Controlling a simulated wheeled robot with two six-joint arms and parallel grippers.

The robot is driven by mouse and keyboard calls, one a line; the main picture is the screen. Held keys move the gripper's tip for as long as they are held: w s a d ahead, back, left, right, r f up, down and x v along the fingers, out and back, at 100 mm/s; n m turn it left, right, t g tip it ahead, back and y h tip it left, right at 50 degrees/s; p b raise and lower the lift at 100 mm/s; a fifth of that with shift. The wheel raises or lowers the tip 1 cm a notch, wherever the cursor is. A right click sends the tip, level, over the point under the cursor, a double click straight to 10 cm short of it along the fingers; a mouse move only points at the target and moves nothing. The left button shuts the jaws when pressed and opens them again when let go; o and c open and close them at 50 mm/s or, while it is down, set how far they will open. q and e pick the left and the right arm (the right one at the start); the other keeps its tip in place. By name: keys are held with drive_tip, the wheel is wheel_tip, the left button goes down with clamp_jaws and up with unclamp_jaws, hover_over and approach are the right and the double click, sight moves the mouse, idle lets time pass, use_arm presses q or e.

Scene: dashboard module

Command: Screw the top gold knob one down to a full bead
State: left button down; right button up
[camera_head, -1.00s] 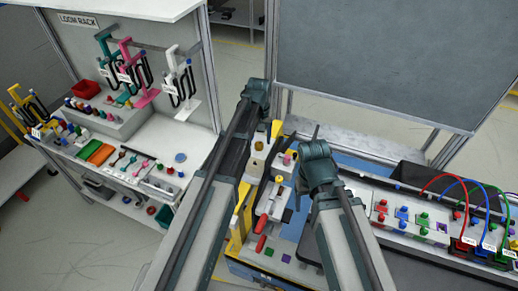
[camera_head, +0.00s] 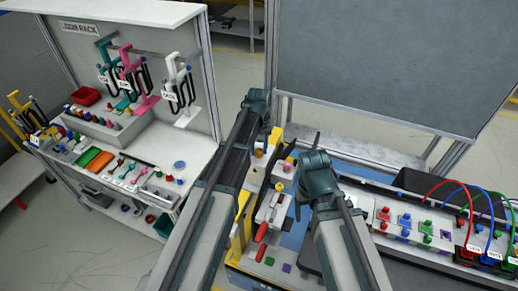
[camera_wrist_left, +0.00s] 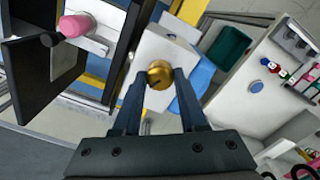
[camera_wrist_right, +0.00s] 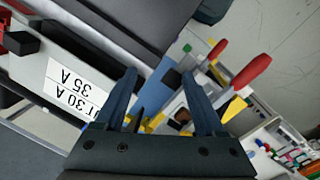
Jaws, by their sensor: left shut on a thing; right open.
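The gold knob (camera_wrist_left: 160,75) is a round brass-coloured knob on a white block (camera_wrist_left: 165,47), seen in the left wrist view. My left gripper (camera_wrist_left: 160,80) has one finger on each side of it and is shut on it. In the head view the gold knob (camera_head: 258,153) is small, close beside my left arm. The bead and the thread under the knob cannot be made out. My right gripper (camera_wrist_right: 160,80) is open, with nothing between its fingertips. In the head view its wrist is to the right of the white block.
A pink knob (camera_wrist_left: 75,25) sits on a neighbouring fixture. A red handle (camera_head: 261,232) stands at the front of the module; it also shows in the right wrist view (camera_wrist_right: 250,72). The loom rack (camera_head: 150,80) is at left, and a panel with coloured cables (camera_head: 470,235) at right.

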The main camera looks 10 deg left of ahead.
use_arm(q)
drive_tip(key=m, duration=0.8)
idle(0.4)
drive_tip(key=shift+m, duration=0.5)
drive_tip(key=shift+c, duration=2.2)
unclamp_jaws()
